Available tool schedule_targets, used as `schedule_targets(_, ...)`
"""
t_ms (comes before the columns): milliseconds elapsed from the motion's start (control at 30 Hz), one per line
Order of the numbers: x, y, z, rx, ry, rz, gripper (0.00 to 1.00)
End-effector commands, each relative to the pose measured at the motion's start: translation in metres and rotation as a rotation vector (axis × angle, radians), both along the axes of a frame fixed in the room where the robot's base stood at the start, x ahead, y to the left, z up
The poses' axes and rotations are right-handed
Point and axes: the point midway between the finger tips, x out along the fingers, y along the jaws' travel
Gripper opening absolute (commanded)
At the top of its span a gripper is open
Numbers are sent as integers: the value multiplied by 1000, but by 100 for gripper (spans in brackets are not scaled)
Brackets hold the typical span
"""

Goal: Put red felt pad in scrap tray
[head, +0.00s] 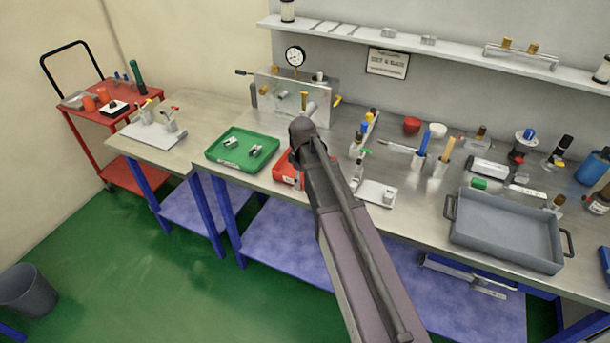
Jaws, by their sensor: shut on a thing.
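My arm reaches up through the middle of the view, and its dark joint is above the bench. My gripper is hidden behind the arm, so its fingers and anything in them do not show. A red tray (284,170) lies on the bench near the front edge, mostly covered by my arm. I cannot tell whether it is the scrap tray. A large grey tray (507,232) with side handles stands at the right front. A small red round item (411,125) sits at the back of the bench; I cannot tell whether it is felt. No red felt pad can be made out for certain.
A green tray (215,155) with metal parts is left of my arm. Behind stands a clear panel with a gauge (295,56). Cups of tools, bottles and a blue container (590,168) crowd the right side. A wall shelf (440,48) runs above; a red cart (92,110) stands left.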

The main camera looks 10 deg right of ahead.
Motion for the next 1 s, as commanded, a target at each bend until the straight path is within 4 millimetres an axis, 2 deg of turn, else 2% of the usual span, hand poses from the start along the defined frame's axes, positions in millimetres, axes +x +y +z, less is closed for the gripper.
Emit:
schedule_targets(33, -12, 3, -4, 0, 0, 16, 35)
schedule_targets(200, -24, 8, -6, 0, 0, 45, 35)
schedule_targets(600, -24, 7, -6, 0, 0, 47, 35)
schedule_targets(767, -14, 5, -7, 0, 0, 46, 35)
schedule_targets(1000, 24, -5, -11, 0, 0, 45, 35)
